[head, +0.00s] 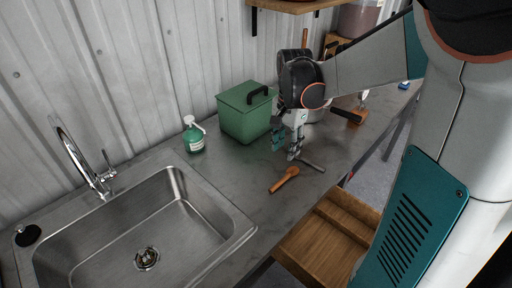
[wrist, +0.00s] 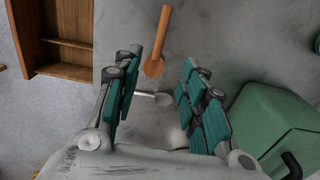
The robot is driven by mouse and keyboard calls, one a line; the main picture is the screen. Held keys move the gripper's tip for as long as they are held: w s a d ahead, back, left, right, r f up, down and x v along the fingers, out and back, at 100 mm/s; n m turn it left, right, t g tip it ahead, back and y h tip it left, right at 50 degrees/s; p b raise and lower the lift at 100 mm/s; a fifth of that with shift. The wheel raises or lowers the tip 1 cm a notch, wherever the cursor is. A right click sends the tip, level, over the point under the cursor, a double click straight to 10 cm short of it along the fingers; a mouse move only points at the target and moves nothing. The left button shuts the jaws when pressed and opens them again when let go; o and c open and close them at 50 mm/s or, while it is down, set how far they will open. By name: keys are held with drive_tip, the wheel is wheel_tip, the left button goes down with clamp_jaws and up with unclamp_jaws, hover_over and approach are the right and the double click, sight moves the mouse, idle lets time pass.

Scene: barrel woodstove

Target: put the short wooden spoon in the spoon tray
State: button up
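The short wooden spoon (head: 285,179) lies flat on the grey counter, in front of my gripper (head: 286,149). In the wrist view the wooden spoon (wrist: 157,45) lies beyond the fingertips, its bowl end nearest them. My gripper (wrist: 161,62) is open, with its teal-padded fingers apart and nothing held. A metal spoon (wrist: 150,97) lies on the counter below, partly between the fingers; its handle (head: 312,164) shows beside them in the head view. A wooden tray with a divider (head: 349,222), seemingly the spoon tray, is at the counter's front edge, lower than the top, partly hidden by my arm.
A green lidded box (head: 244,118) stands close behind my gripper, near the wall. A green pump bottle (head: 193,138) and a steel sink (head: 178,196) are to the left. Several items stand at the counter's far right.

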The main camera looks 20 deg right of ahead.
drive_tip(key=f, duration=0.1)
drive_tip(key=b, duration=0.3)
hover_over(284, 178)
wheel_tip(284, 178, down, 8)
drive_tip(key=shift+w+a+r, duration=0.1)
drive_tip(key=shift+a+r, duration=0.05)
drive_tip(key=shift+r, duration=0.1)
drive_tip(key=shift+d+f+b, duration=0.2)
drive_tip(key=shift+f+b, duration=1.05)
drive_tip(key=shift+f, duration=1.5)
drive_tip(key=shift+r, duration=0.1)
drive_tip(key=c, duration=0.5)
